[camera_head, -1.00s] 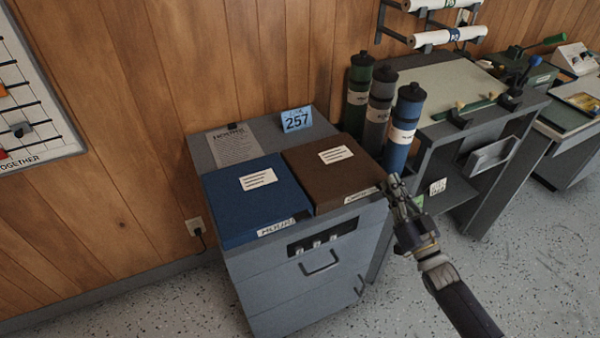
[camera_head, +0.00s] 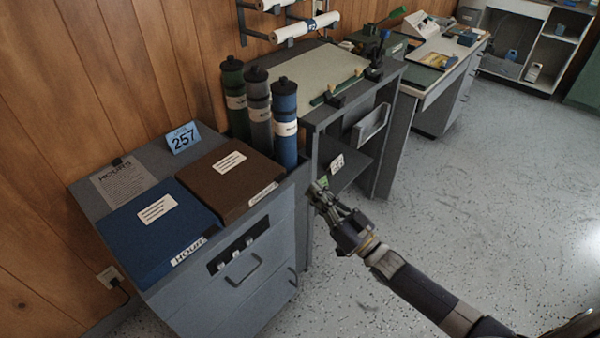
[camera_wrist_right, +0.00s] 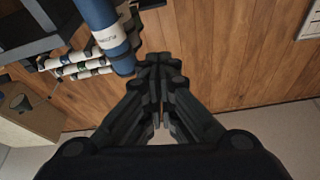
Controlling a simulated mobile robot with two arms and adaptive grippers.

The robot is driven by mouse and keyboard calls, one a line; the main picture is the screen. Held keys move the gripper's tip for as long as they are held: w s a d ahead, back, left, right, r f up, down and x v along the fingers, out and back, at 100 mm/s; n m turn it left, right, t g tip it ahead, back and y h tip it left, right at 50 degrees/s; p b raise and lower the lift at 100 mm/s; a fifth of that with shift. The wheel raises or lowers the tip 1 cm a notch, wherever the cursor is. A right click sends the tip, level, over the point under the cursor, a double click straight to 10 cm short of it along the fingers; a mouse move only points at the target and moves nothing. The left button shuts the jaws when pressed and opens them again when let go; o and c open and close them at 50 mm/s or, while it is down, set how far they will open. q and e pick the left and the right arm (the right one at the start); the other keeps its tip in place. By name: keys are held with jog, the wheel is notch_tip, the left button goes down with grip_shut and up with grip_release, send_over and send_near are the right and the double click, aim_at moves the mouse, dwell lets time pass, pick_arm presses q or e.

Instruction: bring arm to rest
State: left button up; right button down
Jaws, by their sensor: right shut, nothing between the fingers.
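My right gripper (camera_head: 322,198) is shut and empty. In the head view it is over the floor, just right of the front corner of the grey cabinet (camera_head: 255,232). In the right wrist view its fingertips (camera_wrist_right: 160,65) meet, with nothing between them. A blue tube (camera_wrist_right: 103,25) shows just beyond and left of the fingers there. In the head view the blue tube (camera_head: 285,125) stands upright at the cabinet's right end, apart from the gripper. My left gripper is not in view.
A blue box (camera_head: 155,230) and a brown box (camera_head: 228,180) lie on the cabinet, with green (camera_head: 235,100) and grey tubes (camera_head: 257,105) behind. A drafting table (camera_head: 390,85) stands to the right. The speckled floor (camera_head: 480,180) at right is clear.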

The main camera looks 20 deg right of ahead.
jog(key=s+d+f+m+g+h, duration=0.1)
jog(key=s+d+f+g+h, duration=0.2)
jog(key=f, duration=0.8)
jog(key=s+f+g+h, duration=0.2)
jog(key=s+f, duration=0.3)
jog(key=f, duration=0.6)
jog(key=s+d+f+m+g+h, duration=0.1)
jog(key=s+d+f+g+h, duration=0.15)
jog(key=f, duration=0.95)
jog(key=s+f+g+h+p, duration=0.15)
jog(key=s+f+g, duration=0.35)
jog(key=s+f, duration=0.9)
jog(key=s+a+f+g, duration=0.2)
jog(key=s+g, duration=0.1)
jog(key=s, duration=0.8)
jog(key=s+a+f+n+g, duration=0.1)
jog(key=s+a+f+g, duration=0.1)
jog(key=s, duration=1)
jog(key=shift+f+g+h, duration=0.3)
jog(key=shift+g+h, duration=0.1)
jog(key=shift+g, duration=0.05)
